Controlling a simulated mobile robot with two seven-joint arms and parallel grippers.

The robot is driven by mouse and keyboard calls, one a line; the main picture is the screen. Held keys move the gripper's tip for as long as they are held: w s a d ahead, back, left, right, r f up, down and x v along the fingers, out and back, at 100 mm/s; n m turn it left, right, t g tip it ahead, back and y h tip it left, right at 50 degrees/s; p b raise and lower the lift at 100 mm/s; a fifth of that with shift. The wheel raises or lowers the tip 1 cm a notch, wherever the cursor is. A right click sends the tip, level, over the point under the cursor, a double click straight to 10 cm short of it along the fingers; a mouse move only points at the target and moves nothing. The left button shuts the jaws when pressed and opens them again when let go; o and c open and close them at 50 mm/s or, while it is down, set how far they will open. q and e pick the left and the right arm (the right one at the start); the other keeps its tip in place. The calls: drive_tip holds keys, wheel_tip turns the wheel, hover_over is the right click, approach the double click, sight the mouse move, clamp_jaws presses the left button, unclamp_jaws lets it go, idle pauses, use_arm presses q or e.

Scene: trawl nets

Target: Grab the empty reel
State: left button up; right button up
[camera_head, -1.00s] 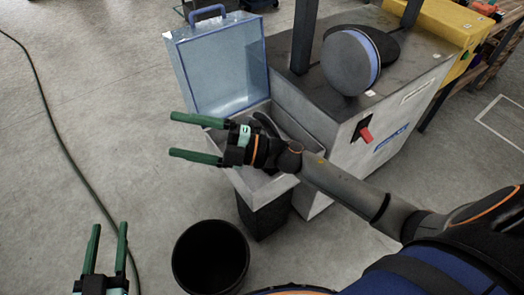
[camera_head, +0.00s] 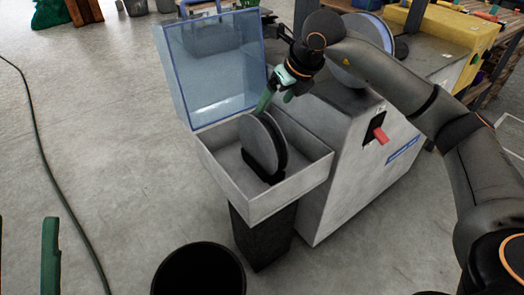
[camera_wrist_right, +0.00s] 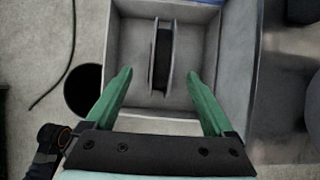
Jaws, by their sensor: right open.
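The empty reel (camera_head: 262,145) has two grey discs around a dark core. It stands upright in an open grey tray (camera_head: 225,160) on the front of the machine. It also shows in the right wrist view (camera_wrist_right: 162,60), near the middle of the tray. My right gripper (camera_head: 262,104) is open and above the reel, fingers pointing down. In the wrist view its green fingertips (camera_wrist_right: 160,75) lie on either side of the reel, apart from it. My left gripper (camera_head: 26,218) is at the lower left edge, partly cut off, its fingers apart and empty.
A raised clear blue lid (camera_head: 215,65) stands behind the tray. The grey machine (camera_head: 335,180) has a red switch (camera_head: 380,135) and a blue-rimmed reel (camera_head: 372,32) on top, partly behind my arm. A black bin (camera_head: 200,270) stands in front.

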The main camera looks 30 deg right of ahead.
drive_tip(key=b, duration=0.2)
hover_over(268, 130)
wheel_tip(268, 130, down, 6)
drive_tip(key=shift+d, duration=0.1)
drive_tip(key=shift+b+x, duration=0.75)
drive_tip(key=shift+x, duration=2)
use_arm(q)
drive_tip(key=f, duration=0.3)
drive_tip(key=shift+d+f+n, duration=0.2)
drive_tip(key=shift+f+n, duration=0.05)
drive_tip(key=shift+n, duration=0.15)
use_arm(e)
drive_tip(key=shift+c, duration=0.2)
clamp_jaws()
